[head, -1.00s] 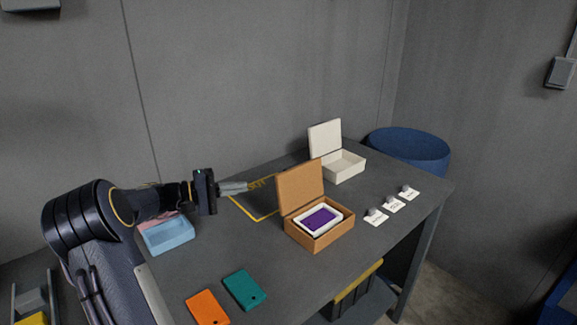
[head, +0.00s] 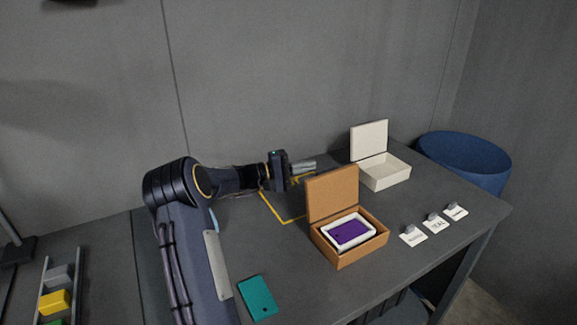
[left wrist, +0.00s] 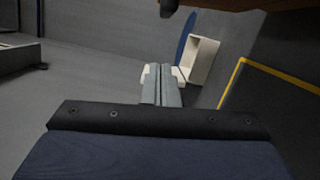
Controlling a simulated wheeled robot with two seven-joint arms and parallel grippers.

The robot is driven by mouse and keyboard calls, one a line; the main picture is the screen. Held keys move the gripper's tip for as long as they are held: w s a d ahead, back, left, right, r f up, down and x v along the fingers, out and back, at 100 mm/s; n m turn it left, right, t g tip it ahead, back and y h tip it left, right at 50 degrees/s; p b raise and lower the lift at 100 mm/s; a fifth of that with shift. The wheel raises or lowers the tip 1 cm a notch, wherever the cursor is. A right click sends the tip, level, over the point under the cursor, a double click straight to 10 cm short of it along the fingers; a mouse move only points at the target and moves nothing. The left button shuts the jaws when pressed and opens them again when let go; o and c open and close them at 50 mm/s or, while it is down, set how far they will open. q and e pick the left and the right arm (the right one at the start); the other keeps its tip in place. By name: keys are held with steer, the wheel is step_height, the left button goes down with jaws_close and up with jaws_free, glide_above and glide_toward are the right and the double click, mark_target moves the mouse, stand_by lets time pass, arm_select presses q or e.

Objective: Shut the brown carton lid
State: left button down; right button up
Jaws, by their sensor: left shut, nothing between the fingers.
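The brown carton (head: 348,258) stands on the grey table with its lid (head: 333,194) open and upright at the back. Inside it sits a white tray (head: 371,233) holding a purple piece (head: 347,232). My left gripper (head: 306,167) is shut and empty, just behind and left of the lid's upper left edge; I cannot tell if it touches. In the left wrist view its closed fingers (left wrist: 161,85) point toward the white carton (left wrist: 203,60), and a brown edge (left wrist: 235,4), probably the lid, crosses the top. My right gripper is not in view.
An open cream-white carton (head: 385,175) stands behind to the right, with a blue bin (head: 465,158) beyond the table. Several labelled knobs, one at the front (head: 412,235), line the right side. A yellow outline (head: 275,207) marks the table. A teal plate (head: 258,297) lies in front.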

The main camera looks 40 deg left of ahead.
mark_target(331, 191)
arm_select(q)
steer(key=d, duration=0.2)
steer(key=s+d+p, duration=0.1)
steer(key=d, duration=0.1)
steer(key=shift+r, duration=0.35)
